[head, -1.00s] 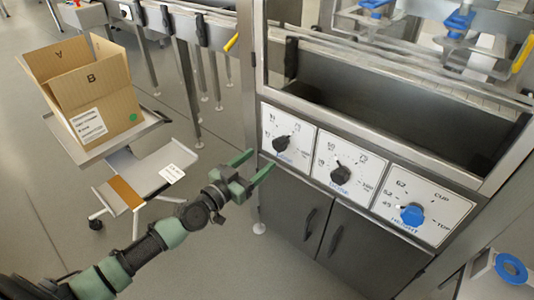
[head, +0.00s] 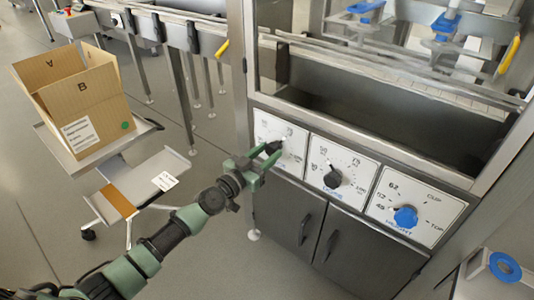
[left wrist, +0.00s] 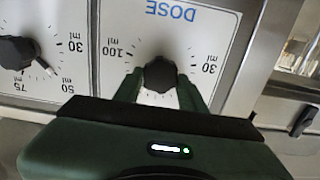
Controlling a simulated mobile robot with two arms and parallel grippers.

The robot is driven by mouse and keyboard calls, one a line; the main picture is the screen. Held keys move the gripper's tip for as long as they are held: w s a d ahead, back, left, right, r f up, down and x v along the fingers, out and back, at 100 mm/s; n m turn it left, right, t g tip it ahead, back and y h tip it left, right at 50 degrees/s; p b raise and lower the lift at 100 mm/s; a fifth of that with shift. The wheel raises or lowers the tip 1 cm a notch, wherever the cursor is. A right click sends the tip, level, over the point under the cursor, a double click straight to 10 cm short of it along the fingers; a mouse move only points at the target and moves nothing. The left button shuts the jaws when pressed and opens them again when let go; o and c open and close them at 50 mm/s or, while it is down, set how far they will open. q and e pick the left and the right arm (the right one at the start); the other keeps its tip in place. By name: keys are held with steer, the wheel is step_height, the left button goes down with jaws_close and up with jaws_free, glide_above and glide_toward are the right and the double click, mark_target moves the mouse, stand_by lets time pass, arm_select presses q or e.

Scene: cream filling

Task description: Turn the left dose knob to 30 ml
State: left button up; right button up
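The left dose knob (head: 272,147) is a black knob on the leftmost white dial panel (head: 293,160), which is printed with ml marks. In the left wrist view this knob (left wrist: 160,73) appears upside down on its panel, with 30 ml to its right and 100 ml to its left. Its pointer is hard to make out there. My left gripper (head: 258,161) is at the knob. In the left wrist view its two green fingers (left wrist: 160,82) stand one on each side of the knob, close to it, apparently with slim gaps. My right gripper is not in view.
A middle black knob (head: 333,177) and a blue height knob (head: 405,217) sit on panels to the right. Cabinet doors (head: 345,245) lie below. An open cardboard box (head: 85,95) stands on a platform at the left.

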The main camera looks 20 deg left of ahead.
arm_select(q)
jaws_close()
